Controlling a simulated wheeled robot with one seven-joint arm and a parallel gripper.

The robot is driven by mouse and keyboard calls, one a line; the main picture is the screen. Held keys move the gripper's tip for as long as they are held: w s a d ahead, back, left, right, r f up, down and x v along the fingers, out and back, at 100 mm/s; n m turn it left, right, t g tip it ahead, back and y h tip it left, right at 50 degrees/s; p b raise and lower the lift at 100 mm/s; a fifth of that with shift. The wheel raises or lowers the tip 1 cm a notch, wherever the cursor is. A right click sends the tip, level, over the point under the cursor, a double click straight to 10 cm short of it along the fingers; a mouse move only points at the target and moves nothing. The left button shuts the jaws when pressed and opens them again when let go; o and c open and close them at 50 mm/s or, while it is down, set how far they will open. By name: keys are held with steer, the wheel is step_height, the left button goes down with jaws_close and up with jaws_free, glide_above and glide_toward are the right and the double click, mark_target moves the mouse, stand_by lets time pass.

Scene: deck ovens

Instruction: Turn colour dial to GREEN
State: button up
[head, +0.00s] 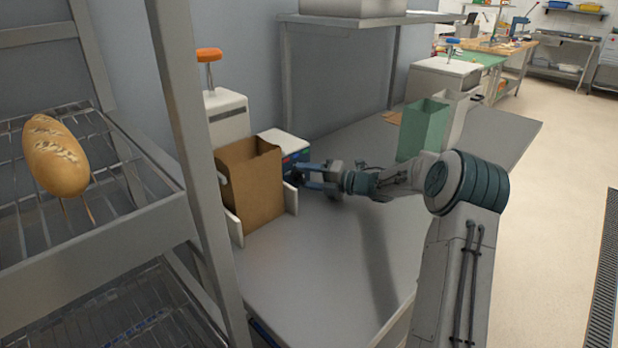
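A small box-shaped device (284,141) with a white top stands on the grey counter against the wall. Its dark front shows small blue, red and green patches. The colour dial itself cannot be made out; it is small and my gripper is in front of that side. My gripper (304,175) is at the device's front, reaching in from the right. Whether its fingers touch or hold anything there cannot be told, nor whether they are open or shut.
A brown paper bag (252,187) in a pale holder stands left of the device and hides part of it. A white unit with an orange-topped lever (209,56) is behind. A green bag (422,130) stands to the right. A bread rack (189,150) fills the left. The front counter (310,280) is clear.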

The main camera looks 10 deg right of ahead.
steer(key=shift+o, duration=0.3)
steer(key=b+v, duration=0.1)
steer(key=v, duration=1.2)
steer(key=shift+s+d, duration=0.15)
steer(key=shift+d, duration=0.2)
